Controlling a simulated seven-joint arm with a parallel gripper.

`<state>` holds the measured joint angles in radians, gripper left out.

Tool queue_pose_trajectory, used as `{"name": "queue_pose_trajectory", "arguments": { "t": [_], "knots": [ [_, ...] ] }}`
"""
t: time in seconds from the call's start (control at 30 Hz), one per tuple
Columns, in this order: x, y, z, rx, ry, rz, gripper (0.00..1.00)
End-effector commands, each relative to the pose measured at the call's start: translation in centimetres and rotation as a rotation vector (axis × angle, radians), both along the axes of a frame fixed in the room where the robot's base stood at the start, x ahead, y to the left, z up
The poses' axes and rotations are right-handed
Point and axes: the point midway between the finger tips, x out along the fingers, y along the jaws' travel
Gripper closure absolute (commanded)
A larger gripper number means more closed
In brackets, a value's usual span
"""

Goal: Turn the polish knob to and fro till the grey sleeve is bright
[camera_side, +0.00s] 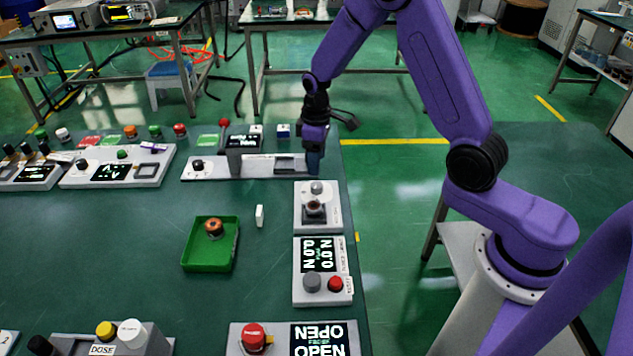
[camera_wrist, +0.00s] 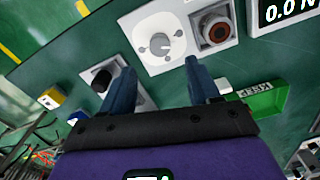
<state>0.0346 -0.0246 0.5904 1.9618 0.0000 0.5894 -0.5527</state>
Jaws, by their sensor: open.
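The polish knob is a round grey dial (camera_wrist: 160,44) on a white panel, with tick marks around it. It also shows in the side view (camera_side: 316,187). In the same unit, a square grey holder (camera_wrist: 232,38) carries a round piece with a reddish-brown ring (camera_wrist: 215,28), seemingly the sleeve; it also shows in the side view (camera_side: 313,207). In the side view my gripper (camera_side: 314,165) is just behind the knob unit, apart from the knob.
A force readout unit (camera_side: 321,270) stands in front of the knob unit. A green tray (camera_side: 190,262) with a copper-coloured ring (camera_side: 214,227) and a small white block (camera_side: 260,215) are to the left. A long grey panel (camera_side: 215,172) lies behind, near my gripper. The table's right edge is close.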

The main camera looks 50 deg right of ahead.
Motion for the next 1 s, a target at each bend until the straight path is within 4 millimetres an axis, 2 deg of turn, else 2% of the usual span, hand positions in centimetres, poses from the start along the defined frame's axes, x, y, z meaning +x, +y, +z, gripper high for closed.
{"name": "queue_pose_trajectory", "arguments": {
  "t": [0.03, 0.2, 0.4, 0.6, 0.93, 1.0],
  "knots": [
    [-0.1, 0.0, -1.1, 0.0, 0.006, 0.0, 0.39],
    [-0.1, 0.0, -4.1, 0.001, 0.005, 0.0, 0.39],
    [0.0, 0.0, -6.8, 0.001, 0.003, 0.0, 0.39],
    [0.0, 0.0, -8.1, 0.0, 0.0, 0.0, 0.39],
    [0.0, 0.0, -8.2, 0.001, -0.001, -0.001, 0.39],
    [0.0, 0.0, -8.2, 0.001, -0.001, -0.001, 0.62]
  ]
}}
